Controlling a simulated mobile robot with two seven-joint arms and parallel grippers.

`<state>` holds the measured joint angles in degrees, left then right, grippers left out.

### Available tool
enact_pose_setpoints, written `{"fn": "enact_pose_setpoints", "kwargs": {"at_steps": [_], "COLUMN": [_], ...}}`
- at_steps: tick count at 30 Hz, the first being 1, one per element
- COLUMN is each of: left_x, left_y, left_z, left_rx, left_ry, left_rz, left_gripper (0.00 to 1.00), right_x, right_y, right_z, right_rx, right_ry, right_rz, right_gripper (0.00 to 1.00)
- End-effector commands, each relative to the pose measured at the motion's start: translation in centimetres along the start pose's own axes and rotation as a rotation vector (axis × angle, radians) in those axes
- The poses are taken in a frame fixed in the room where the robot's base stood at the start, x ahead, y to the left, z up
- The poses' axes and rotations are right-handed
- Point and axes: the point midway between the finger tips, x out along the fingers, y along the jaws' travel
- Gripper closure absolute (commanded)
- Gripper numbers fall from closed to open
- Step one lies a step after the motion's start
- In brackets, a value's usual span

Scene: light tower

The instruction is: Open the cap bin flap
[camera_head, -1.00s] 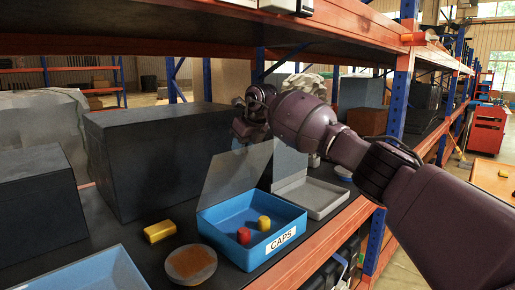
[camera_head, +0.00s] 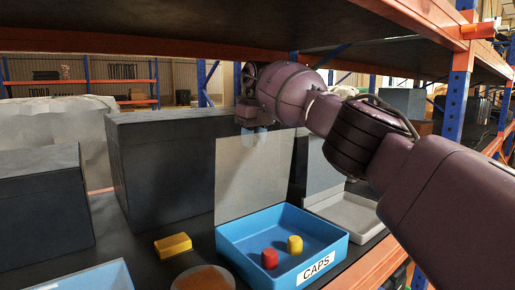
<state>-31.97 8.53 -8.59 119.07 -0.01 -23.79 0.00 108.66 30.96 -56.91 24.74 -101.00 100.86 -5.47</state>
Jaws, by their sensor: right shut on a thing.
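The cap bin (camera_head: 232,262) is a blue tray labelled CAPS, on the dark shelf at the lower middle. Its translucent grey flap (camera_head: 240,183) stands up from the back edge, and the tray is open to view. A red cap (camera_head: 270,259) and a yellow cap (camera_head: 295,245) lie inside. My right gripper (camera_head: 254,137) is at the flap's upper edge, shut on it. The fingertips are small and partly hidden, showing faintly through the flap. My left gripper is not in view.
Large dark boxes (camera_head: 163,165) stand behind and to the left. A yellow block (camera_head: 173,245) and a round container (camera_head: 203,278) lie left of the bin. A grey tray (camera_head: 350,213) sits to its right. An upper shelf (camera_head: 200,33) overhangs the arm.

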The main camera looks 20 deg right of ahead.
Motion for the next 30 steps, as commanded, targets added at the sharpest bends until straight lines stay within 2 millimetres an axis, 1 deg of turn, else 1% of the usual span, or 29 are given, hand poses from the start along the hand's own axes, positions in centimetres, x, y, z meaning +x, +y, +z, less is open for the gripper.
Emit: {"fn": "enact_pose_setpoints", "kwargs": {"at_steps": [1,12,24,29,30], "left_x": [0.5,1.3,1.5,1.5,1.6], "left_y": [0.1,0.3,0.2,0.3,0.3], "left_z": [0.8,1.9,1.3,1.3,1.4], "left_rx": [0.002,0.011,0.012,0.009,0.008], "left_ry": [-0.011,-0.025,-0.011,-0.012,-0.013], "left_rz": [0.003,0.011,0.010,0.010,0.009], "left_gripper": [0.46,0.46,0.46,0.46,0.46], "right_x": [1.2,0.8,0.5,0.6,0.6], "right_y": [0.1,0.8,0.9,0.9,0.9], "right_z": [0.3,0.8,0.8,0.8,0.8], "right_rx": [0.001,-0.001,-0.001,-0.001,-0.001], "right_ry": [0.019,0.074,0.084,0.085,0.085], "right_rz": [0.002,0.002,0.001,0.001,0.001], "right_gripper": [1.00,1.00,1.00,1.00,0.65]}}
